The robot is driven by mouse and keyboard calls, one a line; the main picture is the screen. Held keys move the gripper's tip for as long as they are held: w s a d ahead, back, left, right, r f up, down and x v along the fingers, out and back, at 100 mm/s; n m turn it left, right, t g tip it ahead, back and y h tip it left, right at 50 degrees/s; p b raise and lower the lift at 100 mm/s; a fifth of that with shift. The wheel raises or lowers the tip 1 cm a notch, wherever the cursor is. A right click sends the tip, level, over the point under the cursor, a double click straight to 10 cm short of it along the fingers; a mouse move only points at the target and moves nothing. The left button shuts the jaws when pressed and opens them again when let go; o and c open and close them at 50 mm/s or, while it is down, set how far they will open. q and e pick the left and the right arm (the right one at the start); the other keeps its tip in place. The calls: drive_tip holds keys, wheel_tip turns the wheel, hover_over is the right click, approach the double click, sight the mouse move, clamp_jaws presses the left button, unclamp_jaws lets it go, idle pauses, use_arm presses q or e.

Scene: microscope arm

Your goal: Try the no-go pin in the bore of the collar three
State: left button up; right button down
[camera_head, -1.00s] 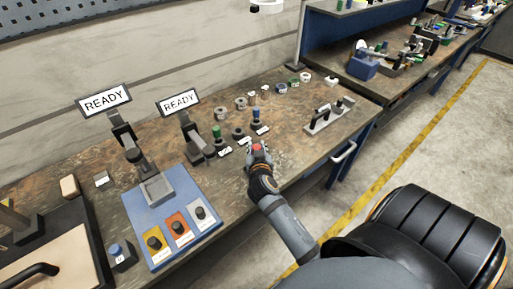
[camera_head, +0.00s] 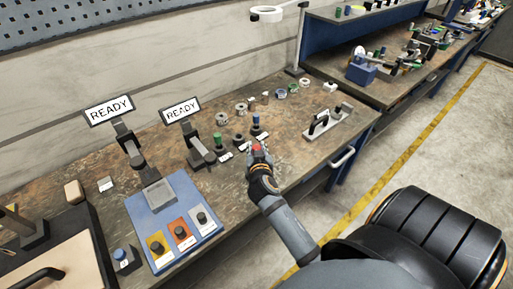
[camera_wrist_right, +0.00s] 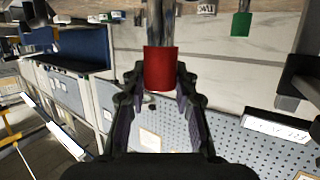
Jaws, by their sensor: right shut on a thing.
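My right gripper (camera_head: 257,151) is shut on the red-handled pin (camera_wrist_right: 160,68), above the front part of the bench. In the right wrist view, the red grip sits between the fingers (camera_wrist_right: 160,85), with a shiny metal shaft running out of the top of the picture; its end is cut off. In the head view only a bit of red shows. Several grey ring-shaped collars lie on the bench, including one at the left (camera_head: 221,118) and another beside it (camera_head: 241,109). I cannot tell which is collar three. My left gripper is not in view.
A blue tray (camera_head: 205,235) and two READY screens (camera_head: 109,108) are left. A handled fixture (camera_head: 325,121) stands right.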

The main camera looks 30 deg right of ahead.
drive_tip(key=shift+r+p, duration=2.05)
drive_tip(key=shift+r, duration=0.55)
